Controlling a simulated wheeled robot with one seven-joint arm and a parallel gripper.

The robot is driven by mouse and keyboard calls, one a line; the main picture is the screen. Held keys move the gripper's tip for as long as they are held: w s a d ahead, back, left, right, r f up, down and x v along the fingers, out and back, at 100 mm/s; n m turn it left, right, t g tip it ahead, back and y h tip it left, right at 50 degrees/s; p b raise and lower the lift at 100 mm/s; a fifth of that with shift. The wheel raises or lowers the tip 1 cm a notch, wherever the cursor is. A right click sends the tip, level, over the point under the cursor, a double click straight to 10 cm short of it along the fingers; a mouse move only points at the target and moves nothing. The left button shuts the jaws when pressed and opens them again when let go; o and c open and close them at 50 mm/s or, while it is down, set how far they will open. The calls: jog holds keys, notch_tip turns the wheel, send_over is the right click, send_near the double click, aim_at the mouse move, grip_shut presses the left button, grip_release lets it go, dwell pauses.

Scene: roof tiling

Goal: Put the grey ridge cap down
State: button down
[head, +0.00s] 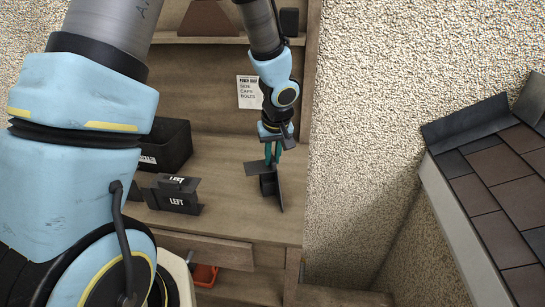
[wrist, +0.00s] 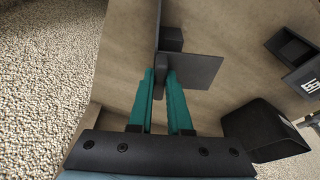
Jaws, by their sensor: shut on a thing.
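The grey ridge cap (head: 266,186) is a dark angled piece with flat plates, at the right end of the wooden bench (head: 235,222). My gripper (head: 272,160) points down at it from above, with its teal fingers on the cap's upper part. In the wrist view my gripper (wrist: 161,74) is shut on a narrow upright part of the ridge cap (wrist: 192,68). One plate of the cap spreads to the right of the fingers. I cannot tell whether the cap's lower edge touches the bench or hangs just above it.
A dark bracket marked LEFT (head: 172,197) stands on the bench left of the cap, with a black bin (head: 165,143) behind it. A paper list (head: 250,92) hangs on the back board. A tiled roof (head: 500,185) lies right.

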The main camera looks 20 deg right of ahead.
jog(key=shift+f, duration=0.1)
jog(key=c, duration=0.8)
grip_release()
jog(key=shift+c, duration=0.2)
jog(key=p+v, duration=0.2)
jog(key=v, duration=1)
jog(key=w+a+r+t+h, duration=0.2)
jog(key=w+a+r+t, duration=0.2)
jog(key=w+a, duration=0.5)
jog(key=s+a+f+g+y, duration=0.1)
jog(key=s+a+g, duration=0.1)
jog(key=s+a, duration=0.4)
jog(key=s+a+f+g+y, duration=0.1)
jog(key=s+a, duration=0.5)
jog(key=a, duration=0.7)
jog(key=shift+a+f+g, duration=0.3)
jog(key=shift+f+g, duration=0.25)
jog(key=shift+g, duration=0.55)
